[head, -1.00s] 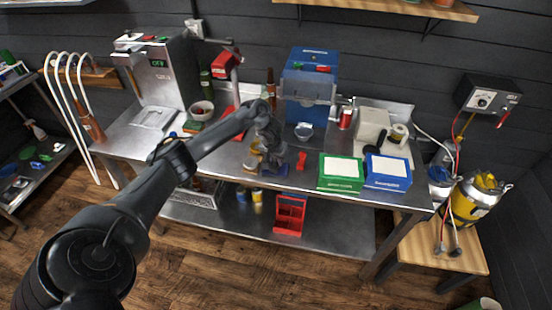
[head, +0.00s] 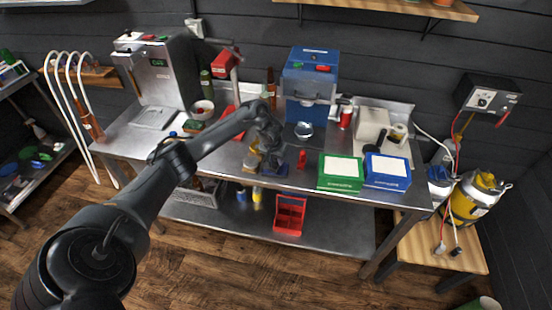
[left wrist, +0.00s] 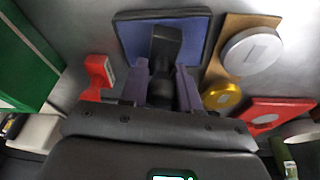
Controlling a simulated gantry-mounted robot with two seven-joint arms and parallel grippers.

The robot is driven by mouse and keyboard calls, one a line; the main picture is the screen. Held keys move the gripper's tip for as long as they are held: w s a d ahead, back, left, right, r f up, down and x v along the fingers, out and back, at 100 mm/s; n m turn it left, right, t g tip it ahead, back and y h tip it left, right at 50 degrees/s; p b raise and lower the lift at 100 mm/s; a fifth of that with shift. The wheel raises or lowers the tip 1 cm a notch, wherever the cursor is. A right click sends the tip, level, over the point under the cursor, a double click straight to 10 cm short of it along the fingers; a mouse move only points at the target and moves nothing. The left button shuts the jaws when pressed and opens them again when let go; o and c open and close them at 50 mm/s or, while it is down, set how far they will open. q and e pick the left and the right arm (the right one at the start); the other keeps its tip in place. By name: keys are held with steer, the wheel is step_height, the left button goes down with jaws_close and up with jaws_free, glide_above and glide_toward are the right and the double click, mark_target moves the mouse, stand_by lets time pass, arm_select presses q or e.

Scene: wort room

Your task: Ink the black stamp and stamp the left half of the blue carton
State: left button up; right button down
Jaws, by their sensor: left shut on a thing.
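My left gripper (left wrist: 163,88) is shut on the black stamp (left wrist: 165,42), which stands between the two fingers. The stamp is over the blue ink pad (left wrist: 195,38) in its dark frame; I cannot tell whether it touches the pad. In the head view the left gripper (head: 272,158) hides most of the stamp, and part of the ink pad (head: 282,170) shows below it. The blue carton (head: 388,180) stands at the right on the bench, with a plain white top. My right gripper is in neither view.
A green carton (head: 340,184) stands just left of the blue carton. A small red object (left wrist: 98,72) stands beside the pad. Metal lids (left wrist: 252,52) lie on a brown board at the pad's other side. A blue machine (head: 310,85) stands behind.

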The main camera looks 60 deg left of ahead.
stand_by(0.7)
arm_select(q)
steer(key=shift+f+p, duration=0.15)
steer(key=shift+p, duration=0.25)
stand_by(0.3)
stand_by(0.6)
step_height(320, 180, up, 6)
steer(key=p, duration=0.7)
steer(key=shift+p, duration=0.3)
steer(key=shift+r+p, duration=0.55)
steer(key=shift+p, duration=0.25)
